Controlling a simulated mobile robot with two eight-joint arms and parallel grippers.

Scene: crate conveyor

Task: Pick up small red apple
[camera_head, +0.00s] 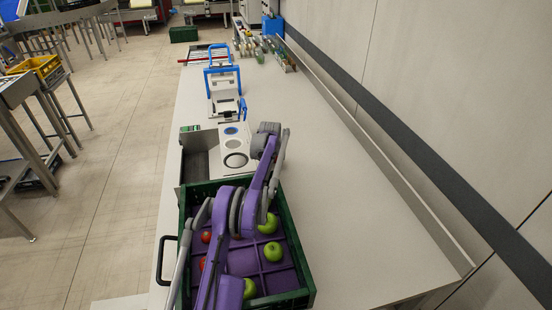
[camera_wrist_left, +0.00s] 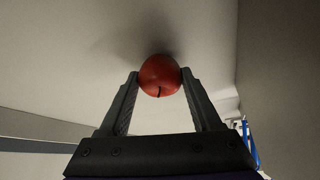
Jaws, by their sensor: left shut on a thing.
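My left gripper (camera_head: 267,140) is above the light worktop, beyond the far end of the green crate (camera_head: 305,262). In the left wrist view, my left gripper (camera_wrist_left: 160,76) is shut on a small red apple (camera_wrist_left: 159,74), held between the two fingertips with its dark stem showing. A pale surface with a soft shadow lies behind it. The held apple is hidden in the head view. Other red apples (camera_head: 206,237) lie in the crate, partly behind my purple arm. I do not see my right gripper.
Green apples (camera_head: 272,251) lie in the crate's purple insert. A white panel with round rings (camera_head: 236,160) is beyond the crate. Blue-handled equipment (camera_head: 222,82) stands farther along the worktop (camera_head: 340,200), which is clear to the right. A wall runs along the right.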

